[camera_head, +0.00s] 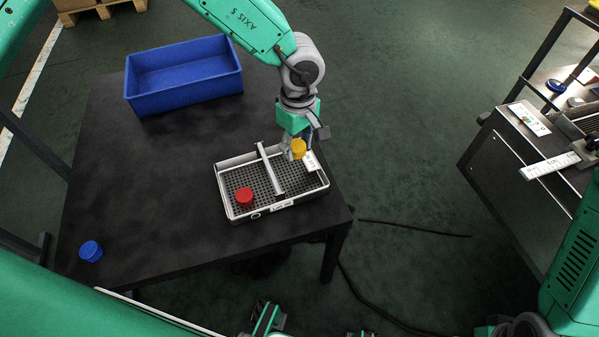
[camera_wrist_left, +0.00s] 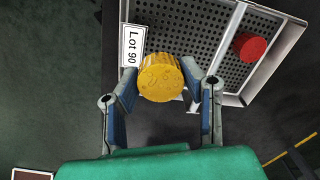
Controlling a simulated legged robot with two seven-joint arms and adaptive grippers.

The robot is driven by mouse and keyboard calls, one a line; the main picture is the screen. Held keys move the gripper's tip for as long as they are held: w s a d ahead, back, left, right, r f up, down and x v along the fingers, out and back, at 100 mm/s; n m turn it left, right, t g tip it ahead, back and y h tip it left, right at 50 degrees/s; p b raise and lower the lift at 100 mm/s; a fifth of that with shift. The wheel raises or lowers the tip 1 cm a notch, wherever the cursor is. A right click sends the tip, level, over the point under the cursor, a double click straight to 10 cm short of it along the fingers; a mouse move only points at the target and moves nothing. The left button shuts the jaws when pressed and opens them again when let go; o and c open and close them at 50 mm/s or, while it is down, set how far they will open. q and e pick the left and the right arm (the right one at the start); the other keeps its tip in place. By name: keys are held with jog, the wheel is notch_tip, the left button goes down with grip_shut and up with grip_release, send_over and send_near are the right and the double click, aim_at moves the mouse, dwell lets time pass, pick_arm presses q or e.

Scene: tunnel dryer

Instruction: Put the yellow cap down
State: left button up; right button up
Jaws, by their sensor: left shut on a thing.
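The yellow cap (camera_head: 298,147) is held in my left gripper (camera_head: 299,150), above the right part of the grey divided tray (camera_head: 290,203). In the left wrist view the yellow cap (camera_wrist_left: 160,77) sits between both fingers of my left gripper (camera_wrist_left: 161,84), which are shut on it. A red cap (camera_head: 245,196) lies in the tray's left compartment, and it also shows in the left wrist view (camera_wrist_left: 249,46). My right gripper is not clearly seen.
The tray stands on a black table (camera_head: 140,190). A blue bin (camera_head: 185,75) sits at the table's back, and a blue cap (camera_head: 90,251) at its front left. The table's middle left is clear. A metal cabinet (camera_head: 520,170) stands at the right, with cables on the floor.

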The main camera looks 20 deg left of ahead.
pick_arm(q)
jog(key=b, duration=0.1)
send_over(296, 174)
jog(key=f, duration=0.5)
jog(key=shift+a+f, duration=0.1)
jog(key=shift+a, duration=0.15)
jog(key=f, duration=0.1)
jog(key=f+b, duration=0.1)
jog(key=f, duration=0.1)
jog(key=shift+d+f, duration=0.2)
jog(key=shift+d, duration=0.2)
jog(key=shift+a, duration=0.25)
jog(key=o, duration=0.8)
jog(key=shift+a+f, duration=0.1)
pick_arm(e)
jog(key=shift+a+f, duration=0.2)
jog(key=shift+f, duration=0.4)
jog(key=shift+a+f, duration=0.15)
jog(key=shift+f, duration=0.45)
jog(key=shift+d, duration=0.1)
